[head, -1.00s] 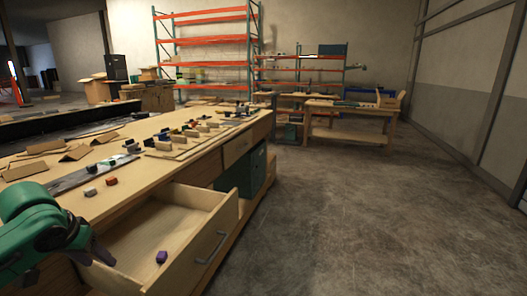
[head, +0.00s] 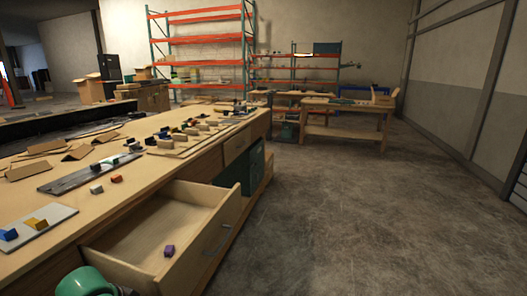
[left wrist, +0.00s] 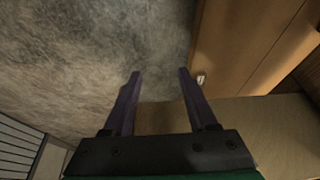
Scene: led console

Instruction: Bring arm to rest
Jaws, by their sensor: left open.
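My left arm shows in the head view only as a green rounded link (head: 86,281) at the bottom edge, in front of the open drawer. My left gripper (left wrist: 157,75) is open and empty in the left wrist view, its two dark purple fingers apart above the grey floor. Wooden cabinet fronts are to the right of the fingers. My right gripper is not in view.
The workbench (head: 125,205) carries red, white, blue and yellow blocks and wooden pieces. A wooden table (head: 345,108) and orange shelving (head: 200,38) stand behind. The floor (head: 360,215) at right is clear.

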